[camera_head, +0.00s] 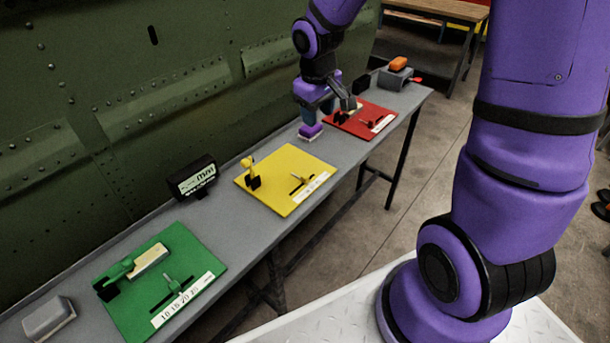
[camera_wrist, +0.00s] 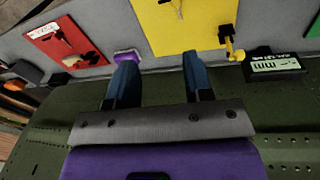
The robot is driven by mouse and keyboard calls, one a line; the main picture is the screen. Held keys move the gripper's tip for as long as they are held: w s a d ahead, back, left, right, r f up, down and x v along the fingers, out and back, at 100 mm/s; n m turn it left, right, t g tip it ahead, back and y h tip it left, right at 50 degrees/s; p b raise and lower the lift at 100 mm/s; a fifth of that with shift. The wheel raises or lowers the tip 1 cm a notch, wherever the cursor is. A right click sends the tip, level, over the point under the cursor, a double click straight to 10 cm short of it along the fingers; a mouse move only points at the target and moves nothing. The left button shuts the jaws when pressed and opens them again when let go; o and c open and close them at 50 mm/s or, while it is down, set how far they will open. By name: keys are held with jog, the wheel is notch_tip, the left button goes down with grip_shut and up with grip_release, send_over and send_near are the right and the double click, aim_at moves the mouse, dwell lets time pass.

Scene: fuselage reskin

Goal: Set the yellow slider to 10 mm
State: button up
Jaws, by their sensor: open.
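The yellow board (camera_head: 270,190) lies on the bench between the green and red boards. Its small yellow slider (camera_head: 301,179) sits at a dark slot beside a white scale strip (camera_head: 312,187); the scale marks are too small to read. A yellow clamp-like part on a black base (camera_head: 251,173) stands at the board's left edge. In the wrist view the yellow board (camera_wrist: 190,30) is beyond the fingers, with the slider cut near the top edge. My gripper (camera_head: 324,108) is open and empty above the bench, right of the yellow board; its blue fingers show in the wrist view (camera_wrist: 160,76).
A black digital display (camera_head: 194,179) stands left of the yellow board. A purple block (camera_head: 310,132) sits near my gripper. The red board (camera_head: 350,125) and green board (camera_head: 200,250) carry similar parts. The green riveted panel (camera_head: 90,100) rises behind the bench.

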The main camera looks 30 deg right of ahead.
jog(key=n+g+y, duration=0.1)
send_near(305, 176)
notch_tip(305, 176, down, 10)
jog(key=shift+w+r, duration=0.1)
dwell(0.4)
grip_shut()
